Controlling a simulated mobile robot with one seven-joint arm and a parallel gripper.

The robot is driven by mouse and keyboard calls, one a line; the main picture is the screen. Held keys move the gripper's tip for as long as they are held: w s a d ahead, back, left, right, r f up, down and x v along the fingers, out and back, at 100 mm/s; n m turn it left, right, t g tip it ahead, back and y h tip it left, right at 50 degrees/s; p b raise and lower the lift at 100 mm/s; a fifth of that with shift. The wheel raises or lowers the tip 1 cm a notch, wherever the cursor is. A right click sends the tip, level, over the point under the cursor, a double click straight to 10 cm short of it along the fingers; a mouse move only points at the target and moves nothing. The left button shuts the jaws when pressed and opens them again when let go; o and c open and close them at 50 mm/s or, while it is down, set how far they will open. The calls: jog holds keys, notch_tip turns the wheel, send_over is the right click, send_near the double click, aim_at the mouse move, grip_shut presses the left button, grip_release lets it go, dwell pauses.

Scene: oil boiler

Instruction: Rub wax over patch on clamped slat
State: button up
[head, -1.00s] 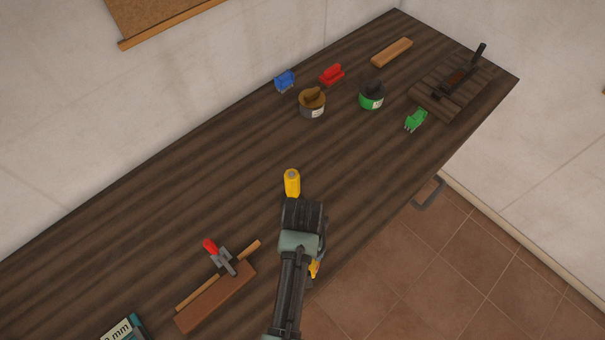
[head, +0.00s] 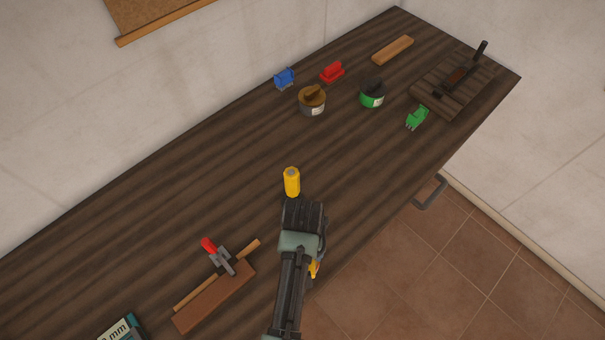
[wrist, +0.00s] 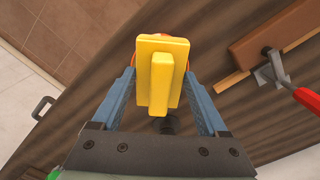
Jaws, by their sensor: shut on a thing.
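My gripper (wrist: 159,80) is shut on a yellow block (wrist: 148,85) with a raised ridge; something orange-red shows just behind it. In the head view, my arm hides most of this yellow block (head: 315,269). A light wooden slat (head: 196,290) lies along a brown wooden block (head: 214,300) at the lower left. A grey clamp (head: 222,259) with a red handle (head: 208,245) grips them. In the wrist view, the clamp (wrist: 267,74) and slat (wrist: 234,84) are at the right, apart from my gripper. I cannot make out a patch on the slat.
A brown-topped tin (head: 312,101) and a green tin (head: 372,95) stand farther up the bench. Blue (head: 284,78), red (head: 332,72) and green (head: 417,118) small tools lie around them. A loose wooden piece (head: 392,50) and a board (head: 436,97) are at the far end.

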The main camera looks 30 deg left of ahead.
jog(key=shift+f, duration=0.6)
dwell(1.5)
jog(key=shift+s+r, duration=0.1)
jog(key=shift+r, duration=0.05)
notch_tip(320, 180, up, 7)
jog(key=p, duration=0.7)
dwell(0.7)
jog(key=shift+f, duration=0.2)
jog(key=w+d+f+m+b, duration=0.1)
jog(key=d+f+m+b, duration=0.1)
jog(key=d+b, duration=0.3)
jog(key=w+d+f+m+b, duration=0.2)
jog(key=d+b, duration=0.4)
jog(key=b, duration=0.5)
jog(key=shift+w+f+m+b, duration=0.3)
jog(key=shift+f+m, duration=0.2)
jog(key=shift+f, duration=0.15)
